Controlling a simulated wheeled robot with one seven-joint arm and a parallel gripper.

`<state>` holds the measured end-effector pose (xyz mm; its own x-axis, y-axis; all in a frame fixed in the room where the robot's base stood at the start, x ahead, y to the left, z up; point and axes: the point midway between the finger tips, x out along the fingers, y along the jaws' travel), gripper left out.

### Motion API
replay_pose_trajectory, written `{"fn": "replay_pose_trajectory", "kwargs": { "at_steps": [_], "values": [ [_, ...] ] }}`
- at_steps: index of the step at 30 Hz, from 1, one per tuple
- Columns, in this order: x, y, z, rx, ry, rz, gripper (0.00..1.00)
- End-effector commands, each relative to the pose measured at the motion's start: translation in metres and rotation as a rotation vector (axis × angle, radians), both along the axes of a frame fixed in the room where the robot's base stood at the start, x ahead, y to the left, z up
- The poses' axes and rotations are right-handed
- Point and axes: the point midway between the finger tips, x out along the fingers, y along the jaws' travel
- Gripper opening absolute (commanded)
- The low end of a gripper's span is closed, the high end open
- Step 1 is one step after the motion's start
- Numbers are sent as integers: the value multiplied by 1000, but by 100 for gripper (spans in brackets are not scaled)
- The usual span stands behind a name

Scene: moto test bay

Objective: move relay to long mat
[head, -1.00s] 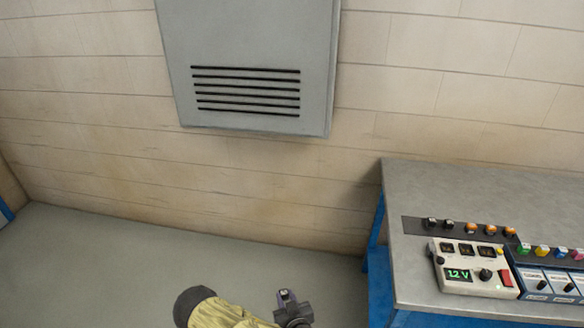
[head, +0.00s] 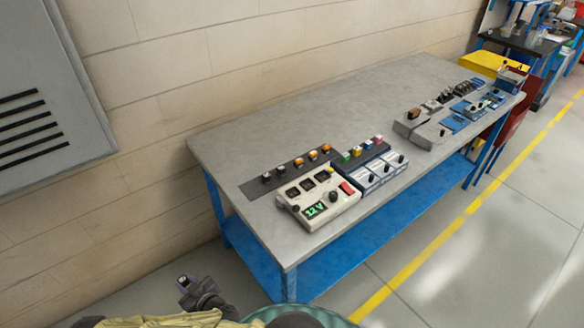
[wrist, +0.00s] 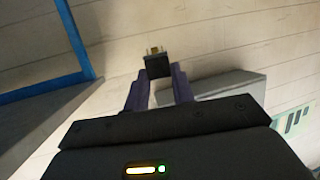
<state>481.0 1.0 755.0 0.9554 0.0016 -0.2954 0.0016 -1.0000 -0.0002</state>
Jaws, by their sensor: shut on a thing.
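The relay (wrist: 158,66), a small black cube with brass-coloured pins, is held between the two fingertips of my gripper (wrist: 157,76) in the wrist view. My gripper also shows in the head view (head: 188,284), low at the bottom left, off the near left end of the bench and apart from it. The relay is too small to make out clearly there. A long dark mat (head: 256,189) lies on the bench's left part, with a row of small black and orange-topped parts on it.
The grey-topped bench (head: 370,95) has blue legs and a lower shelf. A meter box (head: 318,198) reading 12 V and blue-white modules (head: 382,173) stand in front of the mat. The bench top behind the mat is clear. A grey vented cabinet (head: 45,90) hangs on the wall.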

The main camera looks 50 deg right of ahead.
Motion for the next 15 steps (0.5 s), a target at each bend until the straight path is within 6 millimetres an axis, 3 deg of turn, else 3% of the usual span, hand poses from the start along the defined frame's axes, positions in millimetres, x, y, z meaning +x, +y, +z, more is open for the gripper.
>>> {"fn": "replay_pose_trajectory", "kwargs": {
  "at_steps": [8,15],
  "values": [
    [2,-6,1,0,-1,-19,3],
    [26,-27,13,7,-7,-142,3]
  ]
}}
